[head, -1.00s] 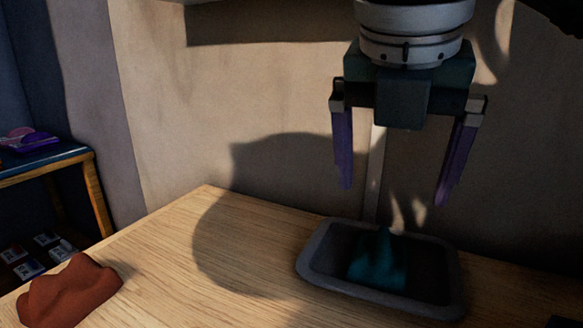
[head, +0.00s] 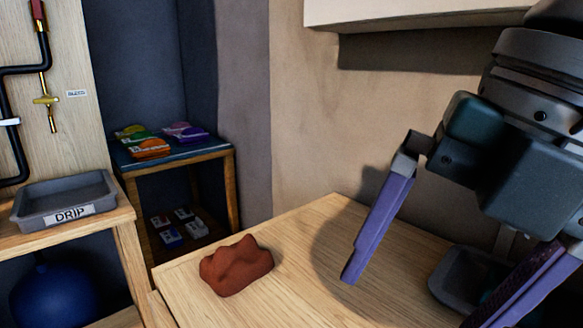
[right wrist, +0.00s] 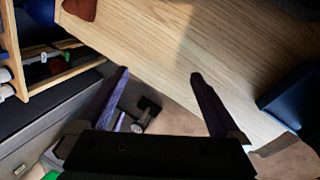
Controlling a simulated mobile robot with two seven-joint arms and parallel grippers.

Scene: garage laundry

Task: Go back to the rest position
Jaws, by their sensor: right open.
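My right gripper (head: 428,290) is at the right of the head view, its two purple fingers spread wide with nothing between them. In the right wrist view the same gripper (right wrist: 160,85) is open and empty above the edge of the wooden table. A grey tray (head: 450,283) stands on the wooden table (head: 330,268), partly hidden behind my right gripper. A dark teal cloth in it is mostly hidden by the gripper. My left gripper is in neither view.
A grey tray labelled DRIP (head: 65,200) stands on a wooden stand at left, with a blue round vessel (head: 55,295) below. A wall cabinet (head: 400,12) hangs above. The table's middle is clear.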

